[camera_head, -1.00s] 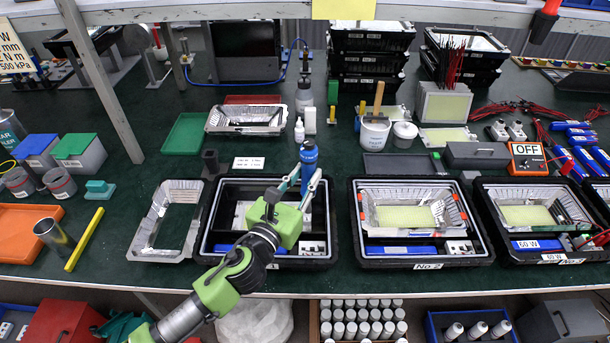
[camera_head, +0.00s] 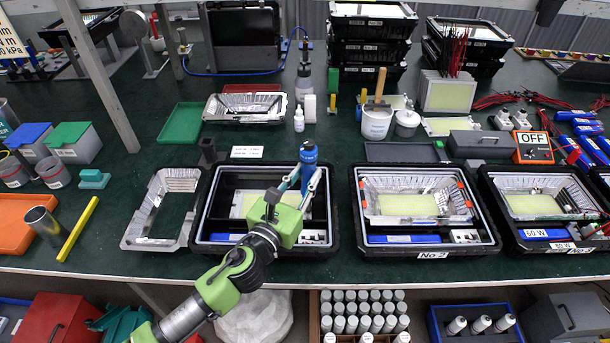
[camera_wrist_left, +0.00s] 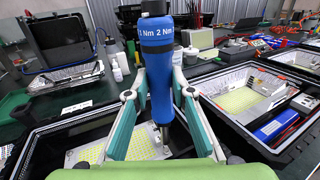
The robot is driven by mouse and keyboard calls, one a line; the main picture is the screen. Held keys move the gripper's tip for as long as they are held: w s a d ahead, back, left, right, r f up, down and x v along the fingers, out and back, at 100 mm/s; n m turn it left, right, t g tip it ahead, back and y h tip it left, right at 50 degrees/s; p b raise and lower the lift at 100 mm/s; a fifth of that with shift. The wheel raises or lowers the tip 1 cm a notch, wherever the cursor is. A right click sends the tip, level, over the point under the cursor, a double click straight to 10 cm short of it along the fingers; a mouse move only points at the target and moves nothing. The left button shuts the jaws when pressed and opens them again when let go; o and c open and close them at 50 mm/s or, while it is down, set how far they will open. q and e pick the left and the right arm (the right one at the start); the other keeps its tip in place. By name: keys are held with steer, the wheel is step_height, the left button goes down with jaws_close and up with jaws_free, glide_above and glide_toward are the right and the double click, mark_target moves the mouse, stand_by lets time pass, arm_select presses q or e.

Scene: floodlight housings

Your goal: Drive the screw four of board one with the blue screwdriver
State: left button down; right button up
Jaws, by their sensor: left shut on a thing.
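The blue screwdriver (camera_head: 308,160) is upright in my left gripper (camera_head: 298,190), which is shut on it. In the left wrist view the gripper's fingers (camera_wrist_left: 158,95) flank the blue handle (camera_wrist_left: 158,65), marked "2 Nm". Its shaft points down to the silver and yellow board (camera_wrist_left: 95,150) in the black tray below. In the head view this board (camera_head: 245,203) lies in the left tray (camera_head: 205,222), partly hidden by my gripper. I take it for board one. I cannot tell whether the tip touches a screw. Screw four cannot be made out. My right gripper is not in view.
Black tray No 2 (camera_head: 360,235) with a housing and board stands to the right, another tray (camera_head: 497,215) beyond it. An empty metal frame (camera_head: 133,235) lies to the left. A white bucket (camera_head: 376,122) and bottle (camera_head: 299,121) stand behind.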

mark_target(305, 188)
arm_select(q)
steer(key=shift+f+b, duration=0.85)
steer(key=shift+f, duration=0.3)
steer(key=shift+r, duration=0.1)
steer(key=shift+f+b, duration=0.35)
steer(key=shift+f, duration=0.35)
stand_by(0.8)
steer(key=shift+s+f, duration=0.2)
steer(key=shift+f, duration=0.55)
stand_by(1.8)
steer(key=shift+r, duration=0.15)
